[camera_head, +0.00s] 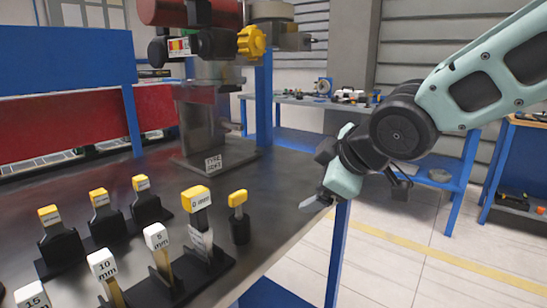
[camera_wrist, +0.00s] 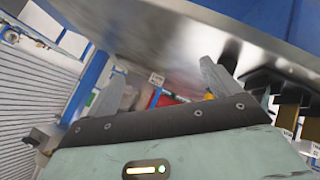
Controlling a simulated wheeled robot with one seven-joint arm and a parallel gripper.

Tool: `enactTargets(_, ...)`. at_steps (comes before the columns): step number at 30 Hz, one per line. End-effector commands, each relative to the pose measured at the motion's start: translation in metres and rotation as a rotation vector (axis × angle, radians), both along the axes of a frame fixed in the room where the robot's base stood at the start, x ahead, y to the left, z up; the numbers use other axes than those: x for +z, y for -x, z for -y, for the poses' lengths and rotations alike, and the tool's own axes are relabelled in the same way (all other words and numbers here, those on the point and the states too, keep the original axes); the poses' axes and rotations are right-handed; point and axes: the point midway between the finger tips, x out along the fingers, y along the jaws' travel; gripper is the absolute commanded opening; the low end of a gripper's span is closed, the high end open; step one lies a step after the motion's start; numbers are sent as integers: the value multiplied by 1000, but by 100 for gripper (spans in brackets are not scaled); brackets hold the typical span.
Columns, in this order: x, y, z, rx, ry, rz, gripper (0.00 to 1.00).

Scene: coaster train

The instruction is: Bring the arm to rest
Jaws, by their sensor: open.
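My arm (camera_head: 470,95) reaches in from the upper right of the head view, bent at a dark round joint. My gripper (camera_head: 318,203) hangs at the right edge of the dark table (camera_head: 285,175), its tips pointing down and left. In the wrist view my gripper (camera_wrist: 160,82) has its two grey fingers spread apart, with nothing held between them. From the head view I cannot tell whether the fingertips touch the table edge.
On the table stand black holders with yellow-topped pieces (camera_head: 196,199) and white-topped pieces (camera_head: 101,265). A machine with a yellow knob (camera_head: 251,41) stands at the back. A blue workbench (camera_head: 310,105) is behind. The floor (camera_head: 440,260) at right is clear.

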Motion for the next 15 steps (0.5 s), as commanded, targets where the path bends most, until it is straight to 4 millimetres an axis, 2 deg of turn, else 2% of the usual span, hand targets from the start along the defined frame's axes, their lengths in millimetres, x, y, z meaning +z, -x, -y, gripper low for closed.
enactTargets(1, -23, 30, 4, -62, -6, -118, 88)
enactTargets(3, -51, 69, 11, -153, -9, -271, 88)
enactTargets(6, -81, 120, 23, -268, 6, -451, 88)
enactTargets(9, -101, 165, 34, -366, 29, -594, 88)
enactTargets(15, -127, 243, 57, -544, 93, -824, 88)
